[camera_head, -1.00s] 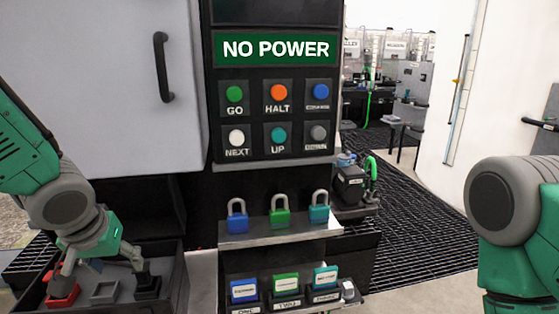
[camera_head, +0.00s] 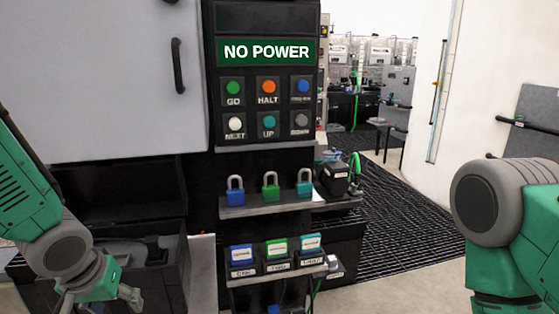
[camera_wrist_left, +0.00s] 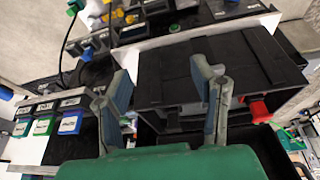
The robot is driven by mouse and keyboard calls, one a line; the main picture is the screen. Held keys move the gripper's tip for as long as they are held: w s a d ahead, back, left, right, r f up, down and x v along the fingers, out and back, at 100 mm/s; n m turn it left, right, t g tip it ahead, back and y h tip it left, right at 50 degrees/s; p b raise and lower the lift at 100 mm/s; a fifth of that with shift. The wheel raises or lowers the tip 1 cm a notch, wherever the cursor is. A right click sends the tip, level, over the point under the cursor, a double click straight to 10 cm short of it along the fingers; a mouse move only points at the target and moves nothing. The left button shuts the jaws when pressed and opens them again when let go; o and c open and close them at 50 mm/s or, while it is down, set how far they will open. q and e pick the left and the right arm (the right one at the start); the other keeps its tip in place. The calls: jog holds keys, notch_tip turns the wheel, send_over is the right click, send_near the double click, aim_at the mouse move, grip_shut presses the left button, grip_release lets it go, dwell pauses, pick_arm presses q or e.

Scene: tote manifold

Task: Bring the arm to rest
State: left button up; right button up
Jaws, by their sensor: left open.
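My left arm comes in from the lower left in the head view. Its left gripper (camera_head: 98,300) hangs low at the bottom edge, partly cut off. In the left wrist view its two fingers (camera_wrist_left: 162,80) stand wide apart with nothing between them, above a dark flat-topped box (camera_wrist_left: 170,72). A green arm link with a grey joint, mine, stands at the right of the head view. The right gripper is out of the picture.
A control panel reading NO POWER (camera_head: 266,52) stands ahead. Below it, blue, green and teal padlocks (camera_head: 270,186) sit on a shelf, above labelled boxes (camera_head: 276,250). A dark open bin (camera_head: 165,270) is near the left gripper. Dark grating (camera_head: 400,215) covers the right floor.

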pick_arm(q)
jog(key=s+f+m+g+b, duration=0.1)
jog(key=s+f+b, duration=0.2)
jog(key=s+f, duration=0.9)
jog(key=s+d+f+m+g+b, duration=0.1)
jog(key=s+f+g+b, duration=0.1)
jog(key=s+f, duration=1)
notch_tip(320, 180, down, 6)
jog(key=shift+s+f+m+b, duration=0.2)
jog(key=shift+s+m+b, duration=0.1)
jog(key=shift+b, duration=0.4)
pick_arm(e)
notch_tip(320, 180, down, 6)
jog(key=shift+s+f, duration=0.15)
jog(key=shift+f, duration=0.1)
pick_arm(q)
jog(key=shift+w, duration=0.1)
jog(key=c, duration=0.3)
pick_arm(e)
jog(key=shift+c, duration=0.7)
pick_arm(q)
jog(key=shift+c, duration=0.6)
